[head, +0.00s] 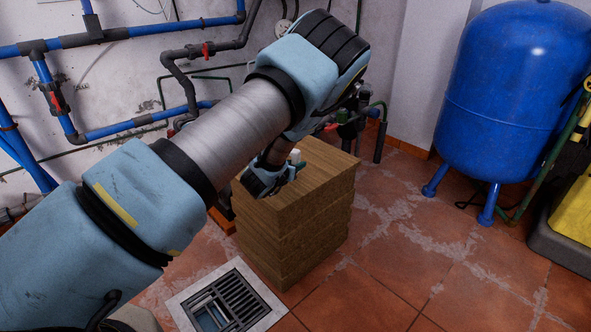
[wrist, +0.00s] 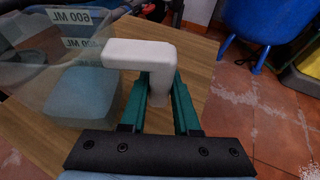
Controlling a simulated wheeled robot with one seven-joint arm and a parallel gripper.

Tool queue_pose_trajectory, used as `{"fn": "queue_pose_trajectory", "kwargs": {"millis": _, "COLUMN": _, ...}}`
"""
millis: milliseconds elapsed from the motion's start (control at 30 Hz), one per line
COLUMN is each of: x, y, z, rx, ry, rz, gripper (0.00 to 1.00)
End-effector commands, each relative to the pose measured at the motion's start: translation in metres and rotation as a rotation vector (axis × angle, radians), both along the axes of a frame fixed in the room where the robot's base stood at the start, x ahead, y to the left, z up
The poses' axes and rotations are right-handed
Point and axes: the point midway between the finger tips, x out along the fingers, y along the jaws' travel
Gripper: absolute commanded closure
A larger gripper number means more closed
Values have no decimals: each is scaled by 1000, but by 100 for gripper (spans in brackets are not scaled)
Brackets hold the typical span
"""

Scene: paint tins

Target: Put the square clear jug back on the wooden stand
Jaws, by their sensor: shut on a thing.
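The square clear jug (wrist: 55,60) is at the left of the wrist view, with printed volume marks and a pale blue lower part. Its white handle (wrist: 150,60) sits between the two green fingers of my gripper (wrist: 160,105), which is shut on it. In the head view the white handle (head: 295,156) shows as a small piece by my gripper (head: 287,170); my arm hides most of the jug. The wooden stand (head: 310,215) is a layered block under my gripper. The jug is over its top (wrist: 200,75); I cannot tell whether it touches.
A floor drain grate (head: 238,302) lies in front of the stand. Blue and dark pipes (head: 120,130) run along the wall behind. A blue tank (head: 515,100) on legs stands at the right, with a yellow item (head: 575,225) beside it. Tiled floor between is clear.

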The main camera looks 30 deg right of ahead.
Motion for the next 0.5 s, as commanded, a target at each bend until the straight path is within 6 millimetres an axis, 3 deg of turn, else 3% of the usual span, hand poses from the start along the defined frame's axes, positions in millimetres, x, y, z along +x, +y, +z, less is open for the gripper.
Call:
{"fn": "queue_pose_trajectory", "kwargs": {"millis": 100, "x": 1, "y": 0, "z": -12, "rx": -1, "ry": -2, "rz": 1, "gripper": 100}}
{"fn": "queue_pose_trajectory", "kwargs": {"millis": 433, "x": 0, "y": 0, "z": -16, "rx": -1, "ry": -3, "rz": -1, "gripper": 100}}
{"fn": "queue_pose_trajectory", "kwargs": {"millis": 467, "x": 0, "y": 0, "z": -15, "rx": 1, "ry": -1, "rz": 0, "gripper": 67}}
{"fn": "queue_pose_trajectory", "kwargs": {"millis": 500, "x": 0, "y": 0, "z": -15, "rx": 1, "ry": -1, "rz": 0, "gripper": 62}}
